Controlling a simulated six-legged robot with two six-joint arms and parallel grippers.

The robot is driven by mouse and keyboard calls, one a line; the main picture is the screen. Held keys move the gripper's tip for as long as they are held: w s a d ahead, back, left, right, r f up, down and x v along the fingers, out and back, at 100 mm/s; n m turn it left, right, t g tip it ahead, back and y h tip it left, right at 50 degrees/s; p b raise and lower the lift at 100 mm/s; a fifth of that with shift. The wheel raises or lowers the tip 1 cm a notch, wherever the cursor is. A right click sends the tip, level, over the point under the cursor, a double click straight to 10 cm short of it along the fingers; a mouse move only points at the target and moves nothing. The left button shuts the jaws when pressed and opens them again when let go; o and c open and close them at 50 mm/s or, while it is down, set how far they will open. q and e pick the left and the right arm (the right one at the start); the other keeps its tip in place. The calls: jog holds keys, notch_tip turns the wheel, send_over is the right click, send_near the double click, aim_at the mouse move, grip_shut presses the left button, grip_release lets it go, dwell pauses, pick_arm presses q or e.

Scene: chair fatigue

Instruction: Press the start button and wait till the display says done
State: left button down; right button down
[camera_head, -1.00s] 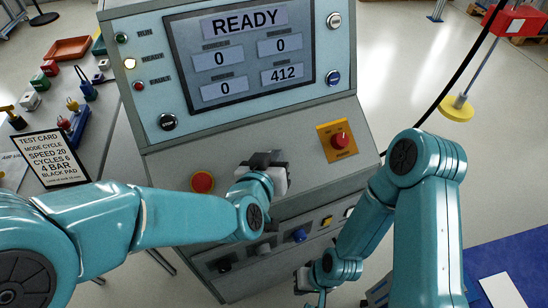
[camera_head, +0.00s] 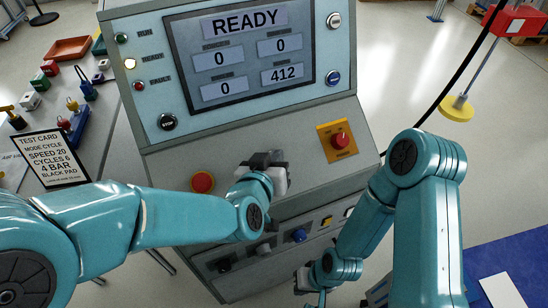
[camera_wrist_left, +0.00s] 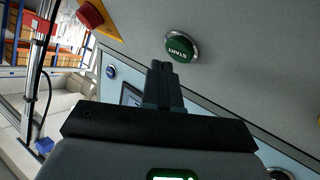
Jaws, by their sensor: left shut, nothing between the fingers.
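The start button (camera_wrist_left: 181,48) is round and green, marked START, and shows in the left wrist view on the grey panel (camera_wrist_left: 240,40). My left gripper (camera_wrist_left: 162,72) is shut and empty, its fingertips close below and left of the button; I cannot tell whether they touch the panel. In the head view my left gripper (camera_head: 268,158) is over the console's sloping panel and hides the start button. The display (camera_head: 240,52) reads READY, with 0, 0, 0 and 412 below. My right gripper (camera_head: 318,284) is low by the console's front, its jaws not clear.
A red push button (camera_head: 202,182) lies left of my left gripper, and a red switch on an orange plate (camera_head: 340,140) to its right. A black STOP button (camera_head: 168,122) is beside the display. A test card (camera_head: 50,158) stands on the left table.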

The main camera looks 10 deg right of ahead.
pick_arm(q)
jog(key=shift+f, duration=0.1)
jog(key=shift+w+f+b, duration=0.25)
jog(key=shift+f+b, duration=0.05)
jog(key=shift+b, duration=0.2)
jog(key=shift+w+a+f+b, duration=0.1)
jog(key=shift+w+f+b, duration=0.1)
jog(key=shift+f+b, duration=0.15)
dwell(0.6)
dwell(0.4)
jog(key=shift+s+r+p, duration=0.45)
jog(key=shift+r+p, duration=0.05)
jog(key=shift+r, duration=0.2)
jog(key=s+r+p, duration=0.1)
jog(key=r+p, duration=0.1)
jog(key=r, duration=0.1)
jog(key=s+r+p, duration=0.1)
jog(key=shift+s+d+r+p, duration=0.15)
jog(key=shift+s+d+p, duration=0.2)
dwell(0.5)
